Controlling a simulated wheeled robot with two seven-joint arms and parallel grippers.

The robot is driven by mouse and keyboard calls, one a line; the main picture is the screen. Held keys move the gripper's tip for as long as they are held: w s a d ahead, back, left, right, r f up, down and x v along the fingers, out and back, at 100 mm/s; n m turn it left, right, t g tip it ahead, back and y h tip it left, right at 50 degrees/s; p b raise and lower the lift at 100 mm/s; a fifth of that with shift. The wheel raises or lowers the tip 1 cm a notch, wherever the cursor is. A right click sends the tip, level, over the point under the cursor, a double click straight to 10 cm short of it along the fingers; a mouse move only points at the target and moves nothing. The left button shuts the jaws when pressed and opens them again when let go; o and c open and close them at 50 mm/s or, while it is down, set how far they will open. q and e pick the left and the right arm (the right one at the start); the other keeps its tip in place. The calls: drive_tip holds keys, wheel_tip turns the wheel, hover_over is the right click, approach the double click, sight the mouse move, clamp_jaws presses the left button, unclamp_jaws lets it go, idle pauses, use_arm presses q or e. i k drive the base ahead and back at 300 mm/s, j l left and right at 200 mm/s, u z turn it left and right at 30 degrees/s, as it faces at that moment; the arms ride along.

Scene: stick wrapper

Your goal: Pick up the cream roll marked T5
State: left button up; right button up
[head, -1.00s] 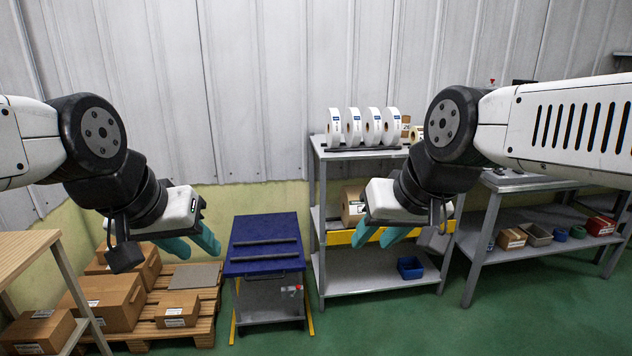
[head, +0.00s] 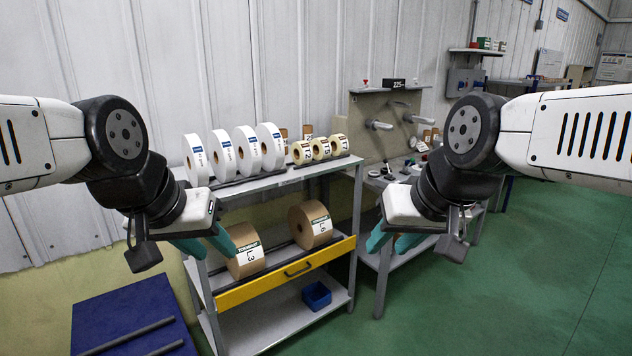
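Several small cream rolls stand in a row on the top shelf of the grey rack. They include a left one (head: 302,152), a middle one (head: 321,148) and a right one (head: 340,144). Their labels are too small to read, so I cannot tell which is T5. My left gripper (head: 206,246) is open and empty, in front of the rack's left side. My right gripper (head: 392,243) is open and empty, to the right of the rack and lower than the cream rolls.
Several large white rolls (head: 246,150) share the rack's top shelf (head: 268,184). Two brown rolls, left (head: 245,252) and right (head: 310,224), sit below. A blue bin (head: 316,295) is on the bottom shelf. A workbench (head: 400,180) stands right; open green floor (head: 500,270) lies in front.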

sight(321, 147)
drive_tip(key=i+l+z, duration=0.1)
drive_tip(key=i+z, duration=0.15)
drive_tip(key=i, duration=0.15)
drive_tip(key=i+z, duration=0.25)
drive_tip(key=i, duration=0.2)
drive_tip(key=i+l+u, duration=0.15)
drive_tip(key=i+u, duration=0.25)
drive_tip(key=i+l+u, duration=0.25)
drive_tip(key=u, duration=0.15)
drive_tip(key=i+l+u, duration=0.6)
drive_tip(key=l+u, duration=0.15)
